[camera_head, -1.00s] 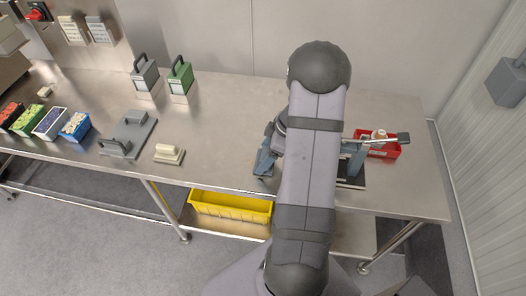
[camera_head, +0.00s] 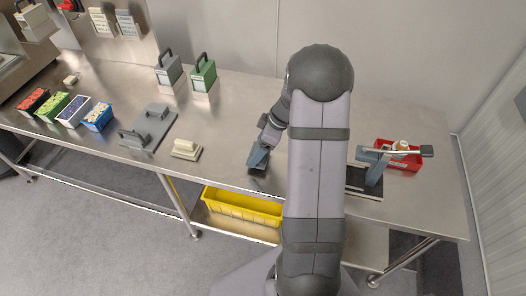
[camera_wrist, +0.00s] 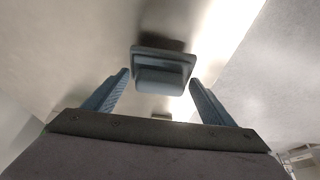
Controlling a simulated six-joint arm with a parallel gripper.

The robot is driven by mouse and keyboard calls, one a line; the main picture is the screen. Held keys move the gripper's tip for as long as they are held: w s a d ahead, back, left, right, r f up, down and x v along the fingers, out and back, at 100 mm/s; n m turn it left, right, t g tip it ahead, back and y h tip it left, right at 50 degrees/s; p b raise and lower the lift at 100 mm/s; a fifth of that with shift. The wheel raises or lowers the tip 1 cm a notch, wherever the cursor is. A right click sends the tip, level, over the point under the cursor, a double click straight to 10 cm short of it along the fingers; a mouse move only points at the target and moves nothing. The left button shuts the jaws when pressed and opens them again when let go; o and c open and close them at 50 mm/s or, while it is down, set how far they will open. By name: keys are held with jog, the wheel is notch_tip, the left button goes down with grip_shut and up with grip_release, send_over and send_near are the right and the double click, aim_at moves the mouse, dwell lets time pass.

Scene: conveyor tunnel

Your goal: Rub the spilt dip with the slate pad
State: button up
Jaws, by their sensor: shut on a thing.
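My gripper (camera_head: 258,158) is low over the front middle of the steel table, left of my arm. In the wrist view my gripper (camera_wrist: 160,98) has its two blue-grey fingers on either side of the slate pad (camera_wrist: 162,58), a blue-grey slab with a rounded grip. The gripper is shut on this pad. The pad is close to the table; I cannot tell whether it touches. A dark patch beside it in the wrist view may be shadow or spill. I cannot make out the spilt dip for certain.
A cream block (camera_head: 186,149) and a grey plate with handled pieces (camera_head: 160,137) lie to the left. Several filled tubs (camera_head: 97,117) stand farther left. Grey (camera_head: 168,70) and green (camera_head: 204,76) handled boxes stand behind. A red tray (camera_head: 412,163) is at right.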

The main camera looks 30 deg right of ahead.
jog(key=shift+s+r+p, duration=0.1)
jog(key=shift+r+p, duration=1.3)
jog(key=shift+r, duration=1.6)
